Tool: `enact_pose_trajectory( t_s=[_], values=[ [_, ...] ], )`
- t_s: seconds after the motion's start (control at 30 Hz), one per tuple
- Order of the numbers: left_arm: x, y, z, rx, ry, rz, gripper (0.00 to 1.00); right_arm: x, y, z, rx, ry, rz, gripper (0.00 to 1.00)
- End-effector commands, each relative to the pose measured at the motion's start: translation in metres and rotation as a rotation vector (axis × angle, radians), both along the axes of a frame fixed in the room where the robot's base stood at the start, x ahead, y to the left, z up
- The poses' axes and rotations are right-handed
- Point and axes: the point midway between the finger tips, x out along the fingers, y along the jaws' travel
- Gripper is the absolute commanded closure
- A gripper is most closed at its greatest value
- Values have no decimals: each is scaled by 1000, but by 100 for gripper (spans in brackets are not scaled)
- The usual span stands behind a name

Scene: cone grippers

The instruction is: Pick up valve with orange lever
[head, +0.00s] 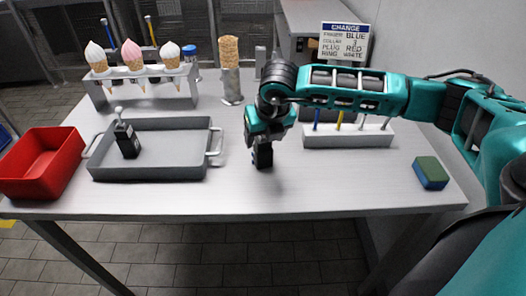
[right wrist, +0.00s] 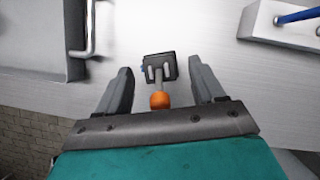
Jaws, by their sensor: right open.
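The valve with the orange lever (right wrist: 159,66) shows in the right wrist view as a small black block on the table, its lever ending in an orange ball (right wrist: 160,100). My right gripper (right wrist: 166,82) is open, with one finger on each side of the lever and gaps between. In the head view, my right gripper (head: 262,154) points down over the table, right of the tray; I cannot clearly tell the valve from the dark fingers there. My left gripper is not in view.
A grey tray (head: 190,172) holds another black valve with a pale lever (head: 127,138). A red bin (head: 40,163) is at left, an ice-cream cone rack (head: 105,91) behind. A white tool block (head: 345,137) and a sponge (head: 430,172) are at right. The front middle is clear.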

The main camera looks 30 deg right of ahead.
Motion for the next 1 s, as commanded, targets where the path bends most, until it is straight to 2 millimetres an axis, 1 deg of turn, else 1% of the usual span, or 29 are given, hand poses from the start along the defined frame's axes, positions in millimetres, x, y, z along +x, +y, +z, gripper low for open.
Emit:
enact_pose_trajectory(
  t_s=[0.07,0.27,0.9,0.97,1.0],
  values=[
    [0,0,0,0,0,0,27,1,-1,-3,-1,0,0,32],
    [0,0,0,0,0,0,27,1,-1,-3,0,-1,0,32],
    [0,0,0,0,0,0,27,1,-1,-3,0,-1,0,93],
    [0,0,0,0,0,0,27,1,-1,-3,0,-1,0,99],
    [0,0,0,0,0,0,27,1,-1,-3,0,-1,0,100]
  ],
)
